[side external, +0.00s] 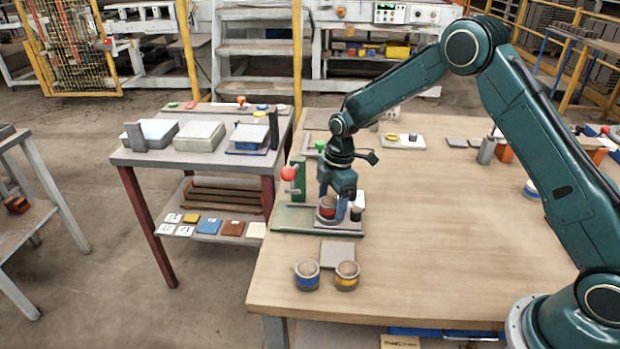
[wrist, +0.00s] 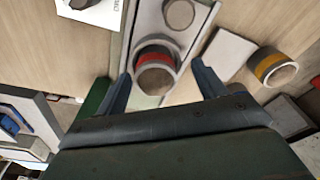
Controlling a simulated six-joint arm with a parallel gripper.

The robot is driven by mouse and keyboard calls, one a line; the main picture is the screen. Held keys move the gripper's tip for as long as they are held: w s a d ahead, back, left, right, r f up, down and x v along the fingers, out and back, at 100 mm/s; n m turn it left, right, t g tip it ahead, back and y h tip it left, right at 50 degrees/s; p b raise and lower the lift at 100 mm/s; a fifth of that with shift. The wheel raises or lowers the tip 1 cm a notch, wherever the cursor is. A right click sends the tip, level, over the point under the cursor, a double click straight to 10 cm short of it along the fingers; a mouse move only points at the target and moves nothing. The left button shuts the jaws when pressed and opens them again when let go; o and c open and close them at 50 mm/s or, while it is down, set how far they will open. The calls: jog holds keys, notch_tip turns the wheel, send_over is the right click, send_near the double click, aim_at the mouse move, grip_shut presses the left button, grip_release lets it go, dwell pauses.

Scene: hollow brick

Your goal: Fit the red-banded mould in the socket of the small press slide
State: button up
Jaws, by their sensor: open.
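The red-banded mould (side external: 327,208) is a grey hollow cylinder with a red band. It stands upright on the small press slide (side external: 343,230), and in the wrist view the mould (wrist: 155,68) shows on the slide's pale plate. Whether it is fully down in the socket I cannot tell; its base is partly hidden. My gripper (side external: 338,197) is directly over the mould, pointing down. In the wrist view my gripper (wrist: 160,85) is open, with one finger on each side of the mould and visible gaps between.
A blue-banded mould (side external: 307,275) and a yellow-banded mould (side external: 346,275) stand in front of the slide by a grey plate (side external: 338,253). The green press post with a red knob (side external: 289,174) rises close left of my gripper. The table's right front is clear.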

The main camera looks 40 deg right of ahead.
notch_tip(320, 180, up, 13)
jog(key=d, duration=0.1)
jog(key=shift+w+d, duration=0.2)
jog(key=shift+d, duration=0.15)
dwell(0.6)
